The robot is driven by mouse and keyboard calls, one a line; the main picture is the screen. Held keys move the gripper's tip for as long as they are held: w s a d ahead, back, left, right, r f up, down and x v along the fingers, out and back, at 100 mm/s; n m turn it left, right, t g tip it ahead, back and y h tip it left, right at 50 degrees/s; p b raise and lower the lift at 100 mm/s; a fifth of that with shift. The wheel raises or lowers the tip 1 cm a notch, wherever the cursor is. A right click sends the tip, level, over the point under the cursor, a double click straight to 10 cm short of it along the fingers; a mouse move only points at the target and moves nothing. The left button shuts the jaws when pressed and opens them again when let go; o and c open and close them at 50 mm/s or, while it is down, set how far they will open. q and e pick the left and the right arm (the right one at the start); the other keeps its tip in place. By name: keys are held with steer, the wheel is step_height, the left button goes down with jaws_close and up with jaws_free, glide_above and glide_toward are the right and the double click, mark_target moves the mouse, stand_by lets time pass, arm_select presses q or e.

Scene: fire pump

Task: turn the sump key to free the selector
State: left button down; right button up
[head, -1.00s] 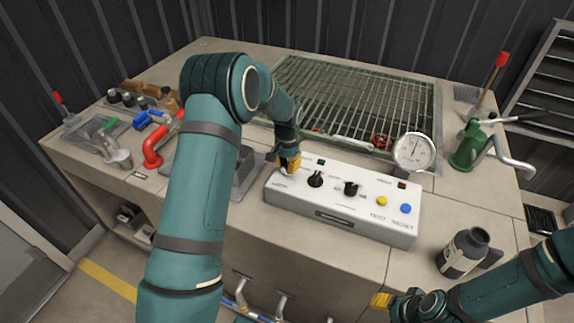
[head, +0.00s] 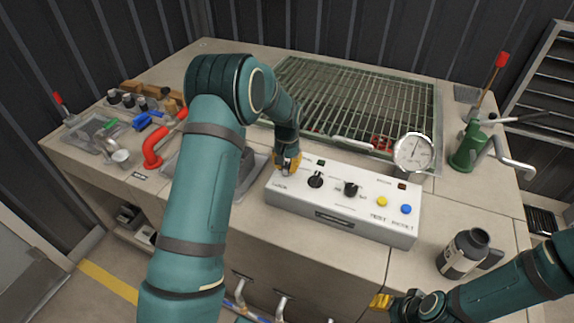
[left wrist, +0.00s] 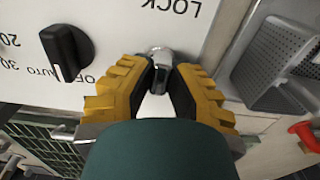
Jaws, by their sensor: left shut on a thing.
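The white control box (head: 345,206) stands on the bench top. My left gripper (head: 287,164) points down at its left end. In the left wrist view, my left gripper (left wrist: 158,82) has its yellow fingers closed on the small metal sump key (left wrist: 160,58), beside the upside-down word LOCK. The fingers hide part of the key. The black selector knob (head: 315,179) is just right of the gripper; it also shows in the left wrist view (left wrist: 66,52). My right gripper (head: 381,301) is at the lower right, mostly hidden, away from the box.
A second black knob (head: 351,189), a yellow button (head: 382,201) and a blue button (head: 406,209) are on the box. A gauge (head: 414,152) stands behind it. A grate (head: 350,95) lies beyond, and a dark flask (head: 464,252) stands front right.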

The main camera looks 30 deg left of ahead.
mark_target(287, 165)
arm_select(q)
steer(key=shift+s+f, duration=0.1)
steer(key=shift+f, duration=0.05)
steer(key=c, duration=0.9)
jaws_free()
step_height(287, 165, up, 12)
